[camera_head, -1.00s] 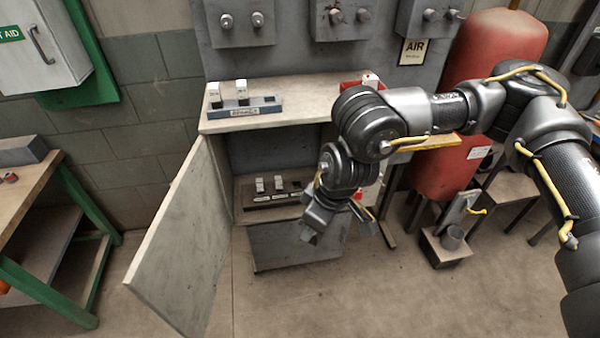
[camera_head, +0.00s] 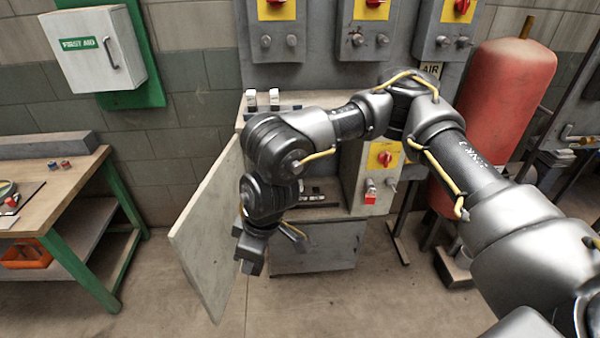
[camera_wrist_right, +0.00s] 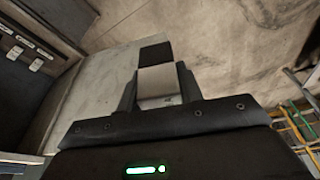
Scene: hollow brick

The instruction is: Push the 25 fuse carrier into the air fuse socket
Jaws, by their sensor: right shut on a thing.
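My right gripper (camera_head: 248,258) hangs in front of the open cabinet, at the inner side of its door. In the wrist view the gripper (camera_wrist_right: 160,88) is shut on a pale grey-white block with a black end, likely a fuse carrier (camera_wrist_right: 156,82); its number cannot be read. It is held clear of the sockets. A dark socket row (camera_head: 318,196) in the cabinet is partly hidden by my arm. In the wrist view the socket row (camera_wrist_right: 28,52) has white labels, too small to read. Two white carriers (camera_head: 262,98) stand in the rack on top. My left gripper is out of view.
The open cabinet door (camera_head: 207,240) stands left of my right gripper. Grey switch boxes (camera_head: 367,182) and a red tank (camera_head: 498,95) stand to the right. An AIR sign (camera_head: 431,70) is beside the tank. A workbench (camera_head: 62,190) is at left. The floor in front is clear.

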